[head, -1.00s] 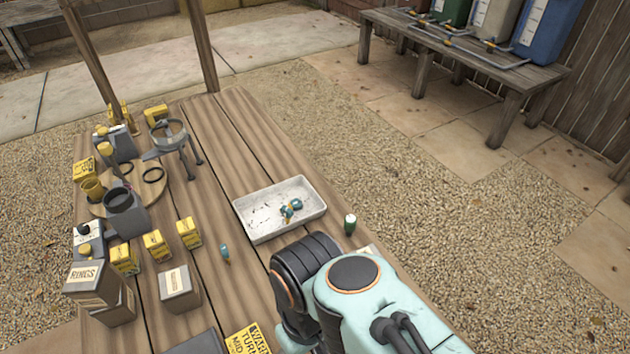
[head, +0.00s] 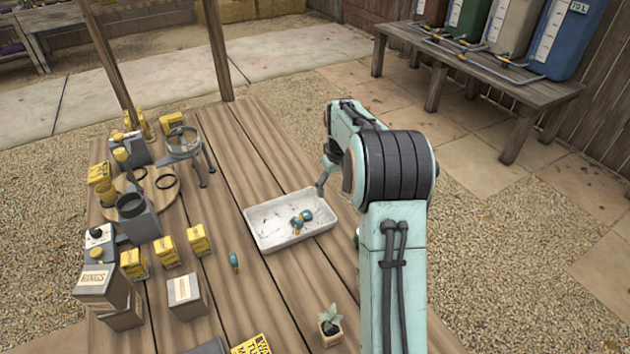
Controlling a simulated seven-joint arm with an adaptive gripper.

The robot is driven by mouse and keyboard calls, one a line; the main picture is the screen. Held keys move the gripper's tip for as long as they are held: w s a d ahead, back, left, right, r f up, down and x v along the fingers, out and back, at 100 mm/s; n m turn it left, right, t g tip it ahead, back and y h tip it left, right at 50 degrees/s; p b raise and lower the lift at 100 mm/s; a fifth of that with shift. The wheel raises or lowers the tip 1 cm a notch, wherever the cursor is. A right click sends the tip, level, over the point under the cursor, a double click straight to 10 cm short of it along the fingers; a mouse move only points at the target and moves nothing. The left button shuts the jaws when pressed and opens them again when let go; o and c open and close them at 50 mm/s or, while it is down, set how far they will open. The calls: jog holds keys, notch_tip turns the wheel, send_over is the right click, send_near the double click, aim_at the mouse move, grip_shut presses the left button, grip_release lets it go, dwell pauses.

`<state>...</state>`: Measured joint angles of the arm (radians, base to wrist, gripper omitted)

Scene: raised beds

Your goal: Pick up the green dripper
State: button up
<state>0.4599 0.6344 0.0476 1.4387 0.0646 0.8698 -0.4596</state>
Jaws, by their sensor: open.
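Small teal-green drippers (head: 303,217) with yellowish parts lie in the white tray (head: 262,243), towards its right half. Another teal piece of similar look (head: 233,260) lies on the wooden table left of the tray. Which of these is the green dripper I cannot tell. A dark green item (head: 357,238) right of the tray is mostly hidden behind my arm. My gripper (head: 321,188) is open over the tray's back right corner, apart from the teal pieces. It is small in view and partly hidden by my arm.
Yellow boxes (head: 167,251), a RINGS box (head: 97,286) and a grey pot (head: 138,217) crowd the table's left side. A metal stand (head: 184,150) is at the back left. A small potted plant (head: 330,325) stands at the front. The boards behind the tray are clear.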

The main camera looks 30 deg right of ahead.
jog(key=s+d+f, duration=0.1)
jog(key=f, duration=0.2)
jog(key=s+d+f+m+g, duration=0.1)
jog(key=s+d+f, duration=0.1)
jog(key=f, duration=0.2)
jog(key=s+d+f+g+y, duration=0.1)
jog(key=s+d+f, duration=0.1)
jog(key=f, duration=0.2)
jog(key=shift+d+f+m, duration=0.1)
jog(key=shift+d+m, duration=0.1)
jog(key=shift+m, duration=0.2)
notch_tip(320, 180, down, 6)
jog(key=shift+f, duration=0.1)
jog(key=shift+c, duration=0.3)
jog(key=c, duration=1)
